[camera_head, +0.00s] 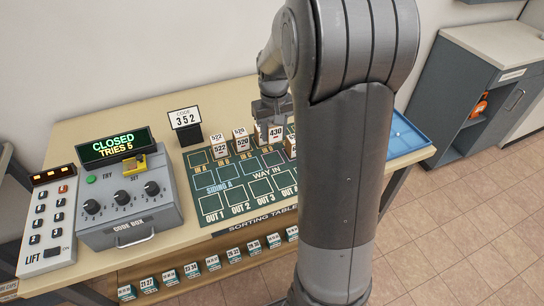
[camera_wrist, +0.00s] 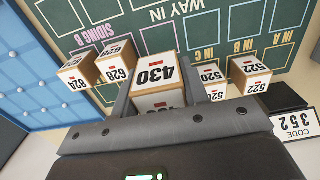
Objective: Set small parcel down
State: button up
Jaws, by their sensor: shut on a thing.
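A small parcel marked 430 (camera_head: 275,133), a white-topped tan box, is held between the fingers of my gripper (camera_head: 270,108). In the wrist view the parcel (camera_wrist: 157,72) fills the gap between the two grey fingers, and its lower end is hidden by the gripper. It is over or on the far row of the green sorting mat (camera_head: 219,202); I cannot tell whether it touches the mat. Parcel 520 (camera_head: 241,140) and parcel 522 (camera_head: 218,148) stand to its left. In the wrist view, parcel 628 (camera_wrist: 115,62) and parcel 624 (camera_wrist: 79,72) stand on its other side.
A code card reading 352 (camera_head: 185,119) stands behind the mat. The code box (camera_head: 130,210) shows CLOSED, TRIES 5, with a lift panel (camera_head: 48,220) left of it. A blue tray (camera_head: 408,137) lies at the table's right end. The mat's front squares look empty where visible.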

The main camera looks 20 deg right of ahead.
aim_at(273, 160)
notch_tip(273, 160, down, 9)
jog(key=shift+f, duration=0.1)
dwell(0.3)
jog(key=shift+f, duration=0.1)
jog(key=o, duration=1)
notch_tip(273, 160, up, 12)
jog(key=shift+r, duration=0.2)
jog(key=s+a+r+t, duration=0.2)
jog(key=s+a+r, duration=0.1)
jog(key=s, duration=0.4)
jog(key=s+a+r+t, duration=0.1)
jog(key=s+a+r, duration=0.2)
jog(key=s, duration=0.5)
jog(key=s+a+r+t, duration=0.2)
jog(key=s+a+r, duration=0.1)
jog(key=s, duration=0.5)
jog(key=shift+a+r+t, duration=0.3)
jog(key=shift+a+r, duration=0.1)
jog(key=shift+r, duration=0.5)
